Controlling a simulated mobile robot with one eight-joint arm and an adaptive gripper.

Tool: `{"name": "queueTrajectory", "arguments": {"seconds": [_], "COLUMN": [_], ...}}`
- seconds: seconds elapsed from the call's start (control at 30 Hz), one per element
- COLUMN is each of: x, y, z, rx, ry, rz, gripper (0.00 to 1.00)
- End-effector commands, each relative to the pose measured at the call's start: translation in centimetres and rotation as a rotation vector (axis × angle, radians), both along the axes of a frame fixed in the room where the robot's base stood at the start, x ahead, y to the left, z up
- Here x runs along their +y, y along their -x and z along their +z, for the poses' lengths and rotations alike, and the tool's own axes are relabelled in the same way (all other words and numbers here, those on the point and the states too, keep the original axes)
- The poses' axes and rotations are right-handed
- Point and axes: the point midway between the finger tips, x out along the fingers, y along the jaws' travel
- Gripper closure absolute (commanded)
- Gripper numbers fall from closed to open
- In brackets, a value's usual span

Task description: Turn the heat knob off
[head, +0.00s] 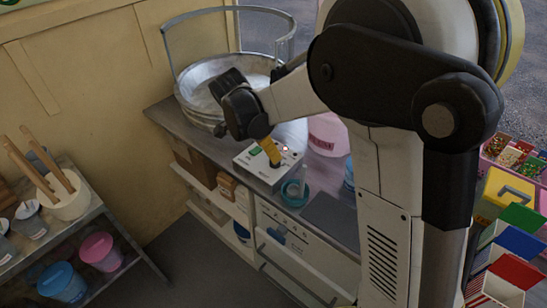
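A white control box (252,166) sits on the grey counter, in front of the round metal pan. Its top has a green switch (255,151) and a small red light (285,149). My gripper (273,155) reaches down over the box, and its yellow finger ends at the box's top. A small dark shape at the fingertip may be the heat knob, but the finger covers most of it. I cannot tell the knob's setting, whether the finger touches it, or whether the gripper is open or shut.
The metal pan (196,104) with a clear curved guard (285,45) stands behind the box. A teal ring-shaped item (294,193) and a pink tub (328,134) stand close by. A shelf with buckets is at left; colourful bins are at right.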

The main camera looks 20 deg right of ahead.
Motion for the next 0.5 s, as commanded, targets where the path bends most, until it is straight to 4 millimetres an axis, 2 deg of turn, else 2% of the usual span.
{"name": "queueTrajectory", "arguments": {"seconds": [0.03, 0.2, 0.33, 0.5], "x": [-0.5, -1.6, -2.2, -2.5], "y": [-0.2, -0.6, -0.9, -1.0], "z": [-1.4, -4.4, -5.8, -6.5], "rx": [-0.001, 0.000, 0.000, 0.000], "ry": [0.000, 0.000, 0.000, 0.000], "rz": [-0.002, -0.001, -0.001, 0.001], "gripper": [0.46, 0.46, 0.46, 0.46]}}
